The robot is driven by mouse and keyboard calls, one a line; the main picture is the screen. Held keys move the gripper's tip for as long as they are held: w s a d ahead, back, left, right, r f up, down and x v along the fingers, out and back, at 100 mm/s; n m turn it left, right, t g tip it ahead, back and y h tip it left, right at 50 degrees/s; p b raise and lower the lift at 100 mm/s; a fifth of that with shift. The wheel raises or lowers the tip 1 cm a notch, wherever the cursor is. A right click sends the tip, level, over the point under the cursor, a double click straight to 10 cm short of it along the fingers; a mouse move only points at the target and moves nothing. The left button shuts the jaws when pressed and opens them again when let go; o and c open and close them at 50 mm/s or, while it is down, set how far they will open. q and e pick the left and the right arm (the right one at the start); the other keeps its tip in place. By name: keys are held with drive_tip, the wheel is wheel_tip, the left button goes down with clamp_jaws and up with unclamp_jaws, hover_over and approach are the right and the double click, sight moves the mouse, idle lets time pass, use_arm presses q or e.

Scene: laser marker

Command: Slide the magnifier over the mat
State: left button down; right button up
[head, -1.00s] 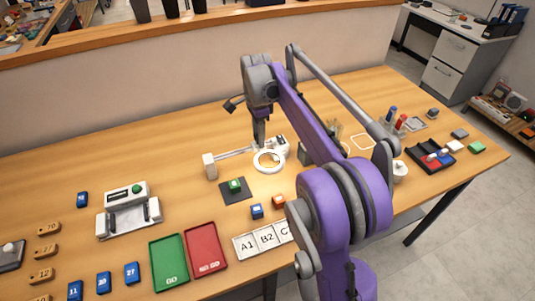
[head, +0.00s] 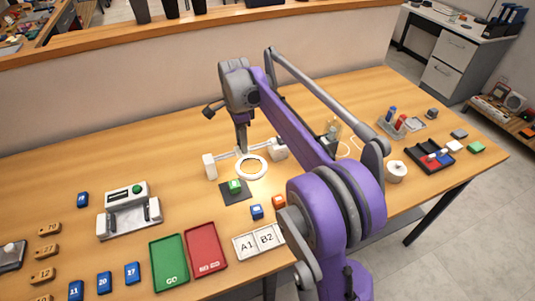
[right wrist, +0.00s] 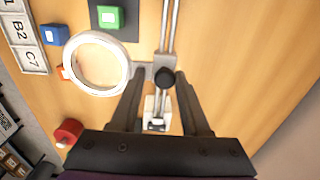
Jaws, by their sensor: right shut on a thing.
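The magnifier (head: 266,170) is a white ring on a slide that rides a rail between two white end blocks. My right gripper (head: 241,150) is shut on the slide's dark knob (right wrist: 165,77), behind the ring. My left gripper is not in view.
A blue block (head: 257,212) and an orange block (head: 279,202) lie in front of the magnifier. Green (head: 169,264) and red (head: 206,249) trays and a labelled strip (head: 257,242) are nearer the front edge.

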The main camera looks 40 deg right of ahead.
drive_tip(key=shift+w+a+f, duration=0.25)
drive_tip(key=shift+a, duration=0.65)
drive_tip(key=shift+w+a+f, duration=0.2)
drive_tip(key=shift+w+a, duration=0.1)
drive_tip(key=shift+a, duration=0.6)
drive_tip(key=shift+w+a+f, duration=0.25)
drive_tip(key=shift+a, duration=0.65)
drive_tip(key=o, duration=0.8)
use_arm(q)
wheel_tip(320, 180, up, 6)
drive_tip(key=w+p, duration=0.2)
drive_tip(key=p, duration=0.3)
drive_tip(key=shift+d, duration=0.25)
use_arm(e)
wheel_tip(320, 180, up, 7)
drive_tip(key=shift+w+d, duration=0.3)
drive_tip(key=shift+w, duration=0.05)
drive_tip(key=shift+s+r, duration=0.1)
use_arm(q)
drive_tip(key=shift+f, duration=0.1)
